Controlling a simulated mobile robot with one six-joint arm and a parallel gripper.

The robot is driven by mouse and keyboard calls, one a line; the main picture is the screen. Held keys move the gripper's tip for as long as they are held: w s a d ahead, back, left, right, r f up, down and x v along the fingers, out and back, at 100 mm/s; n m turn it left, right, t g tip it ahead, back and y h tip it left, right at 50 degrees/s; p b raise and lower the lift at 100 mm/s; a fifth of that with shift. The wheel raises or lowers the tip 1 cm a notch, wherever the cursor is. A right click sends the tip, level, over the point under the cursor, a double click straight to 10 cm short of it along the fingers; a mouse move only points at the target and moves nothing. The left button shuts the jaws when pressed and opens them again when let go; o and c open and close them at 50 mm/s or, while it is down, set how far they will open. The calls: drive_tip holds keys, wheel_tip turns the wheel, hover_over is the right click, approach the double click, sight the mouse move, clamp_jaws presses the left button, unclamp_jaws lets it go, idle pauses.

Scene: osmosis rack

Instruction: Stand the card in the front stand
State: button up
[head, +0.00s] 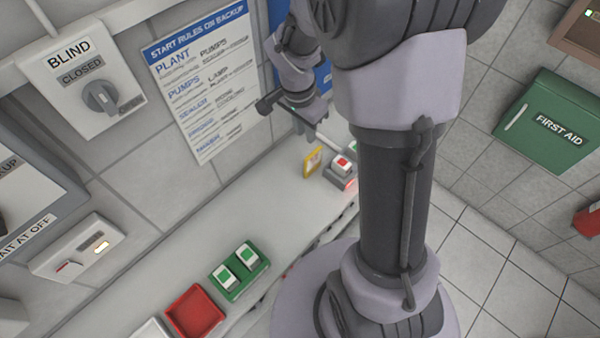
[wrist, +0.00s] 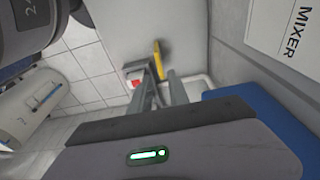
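A yellow-edged card (head: 313,162) stands upright on the pale counter, just left of a small grey holder (head: 341,179) with red-and-white and green-topped pieces. In the wrist view the card (wrist: 159,60) shows as a narrow yellow strip just beyond my fingertips. My gripper (head: 318,138) is above the card in the head view. I cannot clearly make out which piece is the front stand.
A green tray (head: 232,290) with two white-and-green blocks and a red tray (head: 195,312) sit nearer on the counter. The wall with a rules sheet (head: 203,80) runs behind. A blue block-like surface (wrist: 255,120) is right of my gripper. The counter between is clear.

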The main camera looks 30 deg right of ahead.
sight(314, 160)
drive_tip(key=f+b, duration=0.1)
drive_tip(key=f, duration=0.2)
drive_tip(key=d+f+b, duration=0.1)
drive_tip(key=f, duration=0.3)
drive_tip(key=d+f+b, duration=0.1)
drive_tip(key=f, duration=0.3)
drive_tip(key=shift+w+d, duration=0.15)
drive_tip(key=shift+w, duration=0.25)
drive_tip(key=f+b, duration=0.1)
drive_tip(key=f, duration=0.1)
drive_tip(key=d+f, duration=0.1)
drive_tip(key=f, duration=0.2)
drive_tip(key=shift+w+d+f+b, duration=0.15)
drive_tip(key=shift+f+b, duration=0.1)
drive_tip(key=shift+b, duration=0.15)
drive_tip(key=shift+r, duration=0.15)
drive_tip(key=shift+c, duration=0.4)
clamp_jaws()
